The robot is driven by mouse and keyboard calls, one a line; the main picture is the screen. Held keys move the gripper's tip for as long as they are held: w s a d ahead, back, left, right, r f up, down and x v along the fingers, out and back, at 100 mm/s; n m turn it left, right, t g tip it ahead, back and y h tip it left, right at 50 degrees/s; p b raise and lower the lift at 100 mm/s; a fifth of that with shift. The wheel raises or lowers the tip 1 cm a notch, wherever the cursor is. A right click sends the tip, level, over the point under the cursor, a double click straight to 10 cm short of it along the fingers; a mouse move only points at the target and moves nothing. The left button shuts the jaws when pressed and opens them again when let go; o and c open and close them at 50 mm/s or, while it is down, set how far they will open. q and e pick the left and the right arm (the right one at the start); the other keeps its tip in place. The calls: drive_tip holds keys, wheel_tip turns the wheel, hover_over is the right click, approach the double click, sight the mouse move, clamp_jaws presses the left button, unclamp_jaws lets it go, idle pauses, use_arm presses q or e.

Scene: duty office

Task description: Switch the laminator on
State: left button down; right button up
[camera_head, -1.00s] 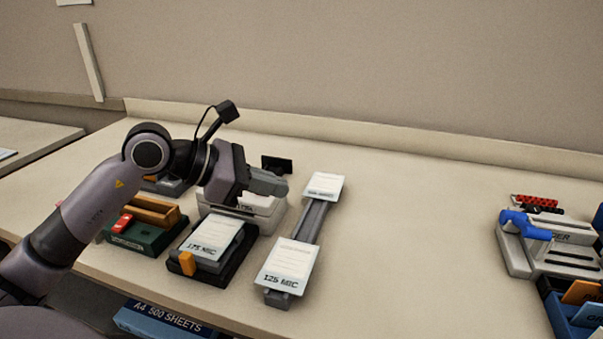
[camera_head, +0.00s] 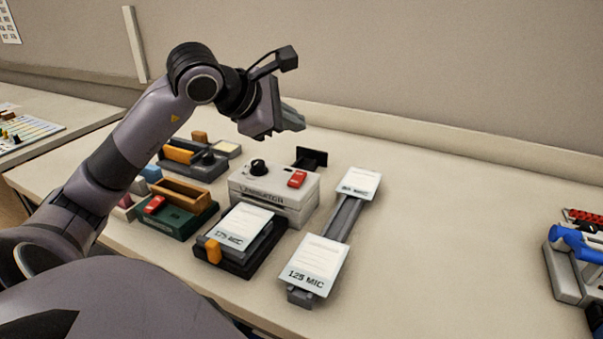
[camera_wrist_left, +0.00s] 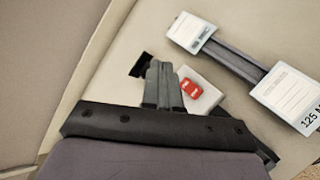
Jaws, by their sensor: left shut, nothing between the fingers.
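The laminator (camera_head: 270,217) is a white box on the desk, with its name on the front. On its top are a black knob (camera_head: 258,166) and a red rocker switch (camera_head: 297,179). The red switch also shows in the left wrist view (camera_wrist_left: 191,88), just right of my fingers. My left gripper (camera_head: 296,119) is shut and empty, raised above and behind the laminator, apart from it. Its shut fingers also show in the left wrist view (camera_wrist_left: 160,72), hiding part of the laminator. My right gripper is not in view.
A black tray with a 175 MIC card (camera_head: 242,226) stands in front of the laminator. A grey rail with cards (camera_head: 346,218) lies to its right. A green tray (camera_head: 178,222) is at left. A blue-handled device (camera_head: 575,243) is far right. The desk between is clear.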

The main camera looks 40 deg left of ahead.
use_arm(q)
drive_tip(key=b, duration=0.5)
hover_over(296, 178)
wheel_tip(296, 178, down, 8)
drive_tip(key=shift+s+r, duration=0.15)
drive_tip(key=shift+r, duration=0.05)
drive_tip(key=shift+f, duration=0.25)
idle(0.3)
idle(0.9)
drive_tip(key=shift+f, duration=0.2)
drive_tip(key=shift+w+f+b, duration=0.2)
drive_tip(key=shift+f+b, duration=0.1)
drive_tip(key=shift+b, duration=0.4)
